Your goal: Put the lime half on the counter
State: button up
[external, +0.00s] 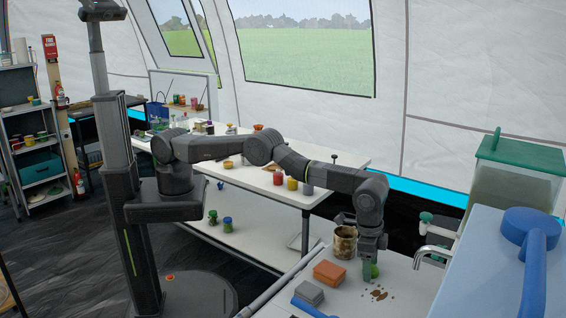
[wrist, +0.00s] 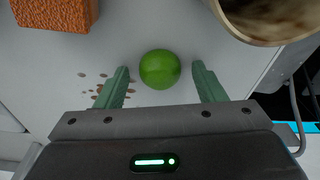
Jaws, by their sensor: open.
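The lime half (wrist: 160,69) is a round bright green thing on the pale counter (wrist: 40,70). In the wrist view it lies between the two green fingers of my gripper (wrist: 160,88), with a gap on each side. My gripper is open and points down. In the external view my gripper (external: 371,270) is low over the counter (external: 400,280), and the lime half (external: 375,271) is partly hidden by it.
An orange-brown block (external: 329,273) and a grey block (external: 309,292) lie left of my gripper. A stained brown pot (external: 345,242) stands close behind; its rim (wrist: 240,30) shows in the wrist view. A tap (external: 432,252) is on the right.

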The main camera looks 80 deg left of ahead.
notch_tip(320, 180, up, 12)
jog(key=s, duration=0.1)
jog(key=shift+a, duration=0.4)
